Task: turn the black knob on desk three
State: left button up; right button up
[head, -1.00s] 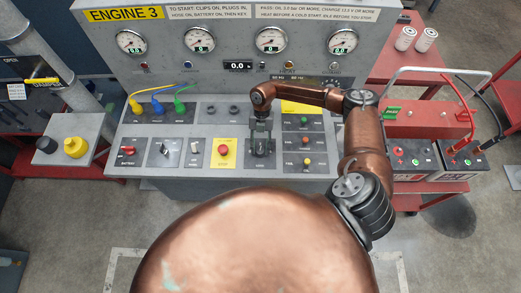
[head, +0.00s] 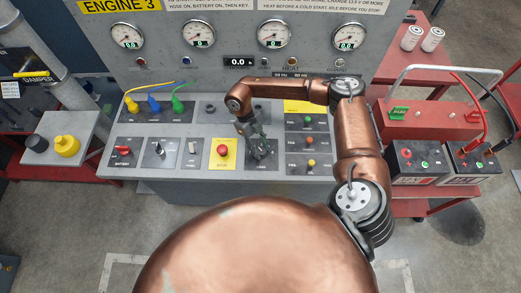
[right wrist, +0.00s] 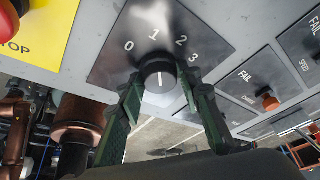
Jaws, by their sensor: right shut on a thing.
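The black knob (right wrist: 158,75) sits on a dark plate marked 0, 1, 2, 3 on the sloping desk of the engine 3 panel. Its white mark points roughly up the picture, near the 1; I cannot tell the exact setting. My right gripper (head: 260,152) is shut on the knob, and in the right wrist view its two green fingers (right wrist: 161,80) press on either side of it. In the head view the gripper hides the knob. My left gripper is not in view.
A red stop button (head: 223,151) on a yellow plate is just left of the gripper, with a white switch (head: 192,147) beyond it. Small coloured buttons (head: 310,141) stand to its right. Gauges (head: 272,35) are on the upright panel behind.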

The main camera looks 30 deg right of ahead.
jog(key=n+b, duration=0.1)
jog(key=n, duration=0.1)
jog(key=n+t+h+b, duration=0.1)
jog(key=n, duration=0.1)
jog(key=shift+a+f+h, duration=0.1)
jog(key=shift+a+h, duration=0.05)
jog(key=shift+h, duration=0.15)
jog(key=shift+s+n+t+h+b, duration=0.1)
jog(key=shift+n+t+h+b, duration=0.2)
jog(key=shift+n, duration=0.6)
jog(key=shift+s+n+h+b, duration=0.1)
jog(key=shift+n+b, duration=0.3)
jog(key=shift+n, duration=0.5)
jog(key=o, duration=1.2)
jog(key=shift+c, duration=0.2)
jog(key=shift+w, duration=0.1)
jog(key=v, duration=1.2)
